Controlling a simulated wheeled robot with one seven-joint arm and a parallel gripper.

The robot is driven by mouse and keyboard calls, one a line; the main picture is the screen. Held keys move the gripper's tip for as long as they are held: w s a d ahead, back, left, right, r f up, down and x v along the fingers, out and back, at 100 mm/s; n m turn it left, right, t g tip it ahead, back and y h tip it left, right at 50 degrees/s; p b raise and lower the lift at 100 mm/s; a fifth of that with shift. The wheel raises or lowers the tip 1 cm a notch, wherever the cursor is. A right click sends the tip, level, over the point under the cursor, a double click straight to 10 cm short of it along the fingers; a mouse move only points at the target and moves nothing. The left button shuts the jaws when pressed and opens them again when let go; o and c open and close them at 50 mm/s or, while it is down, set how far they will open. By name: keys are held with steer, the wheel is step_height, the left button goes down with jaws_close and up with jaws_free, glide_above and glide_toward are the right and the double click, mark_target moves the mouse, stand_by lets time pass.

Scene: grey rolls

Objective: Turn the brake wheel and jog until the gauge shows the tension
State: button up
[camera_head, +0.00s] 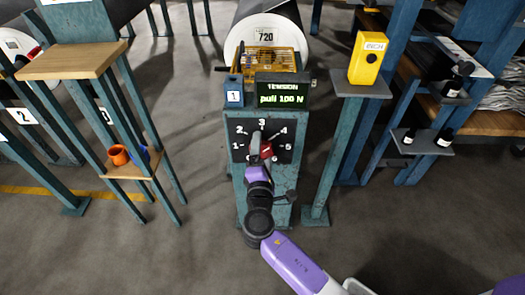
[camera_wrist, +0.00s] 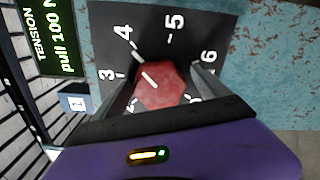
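The brake wheel, a red faceted knob (camera_head: 266,150), sits on a black dial plate (camera_head: 285,126) numbered 1 to 6 on the teal pedestal. The tension display (camera_head: 282,94) above reads "pull 100 N" in green and also shows in the wrist view (camera_wrist: 52,38). The yellow INCH box (camera_head: 368,58) stands on a post at the right.
A white roll (camera_head: 268,30) marked 720 is behind the pedestal. A blue block marked 1 (camera_head: 233,95) sits left of the display. A wooden shelf stand with an orange cup (camera_head: 118,155) is at left; dark bottles (camera_head: 445,137) stand on a shelf at right. The front floor is clear.

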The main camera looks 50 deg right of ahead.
stand_by(0.3)
steer(key=v, duration=0.7)
steer(key=shift+s+a+p, duration=0.25)
steer(key=shift+a+p, duration=0.05)
steer(key=shift+p, duration=0.15)
